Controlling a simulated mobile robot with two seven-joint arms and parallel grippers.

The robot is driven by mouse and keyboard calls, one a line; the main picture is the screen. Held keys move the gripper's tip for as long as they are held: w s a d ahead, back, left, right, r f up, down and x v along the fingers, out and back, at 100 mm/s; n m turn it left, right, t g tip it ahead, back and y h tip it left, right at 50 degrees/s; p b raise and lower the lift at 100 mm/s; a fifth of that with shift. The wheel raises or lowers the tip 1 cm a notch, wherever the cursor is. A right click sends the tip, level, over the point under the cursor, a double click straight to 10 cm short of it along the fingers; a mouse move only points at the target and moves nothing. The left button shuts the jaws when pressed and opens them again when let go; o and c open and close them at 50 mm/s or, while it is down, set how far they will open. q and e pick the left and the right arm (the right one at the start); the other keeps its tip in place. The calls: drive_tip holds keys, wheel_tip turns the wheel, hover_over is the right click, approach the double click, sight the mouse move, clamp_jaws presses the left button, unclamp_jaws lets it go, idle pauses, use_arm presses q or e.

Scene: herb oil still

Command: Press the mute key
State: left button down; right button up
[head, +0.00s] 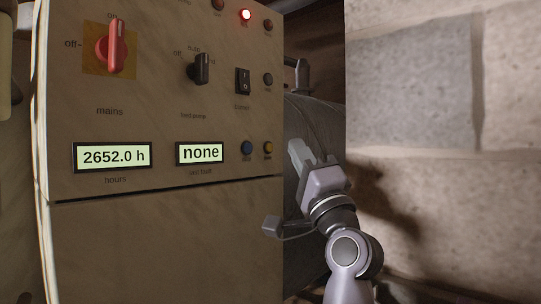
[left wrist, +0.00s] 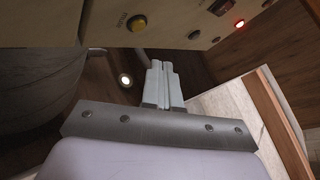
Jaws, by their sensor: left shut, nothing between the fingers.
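My left gripper (head: 295,146) is just right of the key in the head view, past the panel's right edge. Its fingers (left wrist: 160,68) are shut and empty in the left wrist view, apart from the key in the picture. My right gripper is not in view.
The panel (head: 160,235) carries a red mains switch (head: 116,45), a black pump knob (head: 202,69), a rocker switch (head: 243,81) and a lit red lamp (head: 246,14). Displays read "2652.0 h" (head: 114,157) and "none" (head: 200,153). A dark drum (head: 315,115) stands behind; a stone wall (head: 440,100) is right.

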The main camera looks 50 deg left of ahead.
use_arm(q)
drive_tip(key=shift+w+d+b, duration=0.1)
drive_tip(key=shift+d+b, duration=0.35)
drive_tip(key=shift+d, duration=0.65)
